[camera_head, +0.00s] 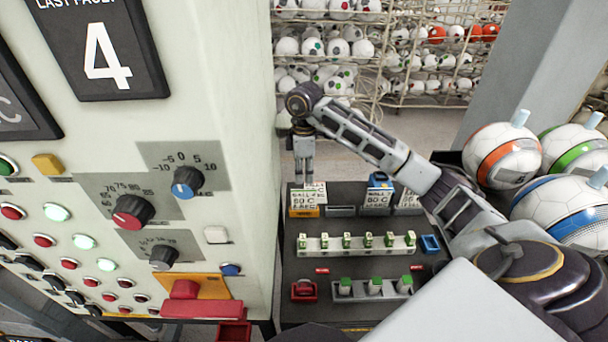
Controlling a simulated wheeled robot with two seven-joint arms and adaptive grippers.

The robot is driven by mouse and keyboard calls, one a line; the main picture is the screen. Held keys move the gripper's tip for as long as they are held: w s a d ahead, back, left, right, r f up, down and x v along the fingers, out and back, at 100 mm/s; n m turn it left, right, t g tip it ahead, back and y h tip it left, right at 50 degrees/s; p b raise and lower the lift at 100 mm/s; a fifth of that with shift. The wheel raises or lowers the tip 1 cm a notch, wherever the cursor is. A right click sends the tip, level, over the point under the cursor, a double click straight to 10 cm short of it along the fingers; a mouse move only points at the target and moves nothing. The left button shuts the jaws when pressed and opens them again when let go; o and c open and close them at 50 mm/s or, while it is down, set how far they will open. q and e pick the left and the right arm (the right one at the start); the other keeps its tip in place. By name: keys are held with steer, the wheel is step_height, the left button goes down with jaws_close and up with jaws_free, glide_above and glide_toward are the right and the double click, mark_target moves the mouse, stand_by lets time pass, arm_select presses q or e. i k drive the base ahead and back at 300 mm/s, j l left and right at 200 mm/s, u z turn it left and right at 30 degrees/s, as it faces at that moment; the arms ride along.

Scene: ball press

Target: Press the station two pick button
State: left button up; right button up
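A cream control panel (226,125) fills the left side. I cannot read which button is the station two pick button. My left gripper is not in view.
Wire racks (400,60) of balls stand behind. Large balls (500,155) lie at right. Dials (187,182) stick out from the panel.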

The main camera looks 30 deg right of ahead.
mark_target(44, 242)
steer(key=k, duration=2)
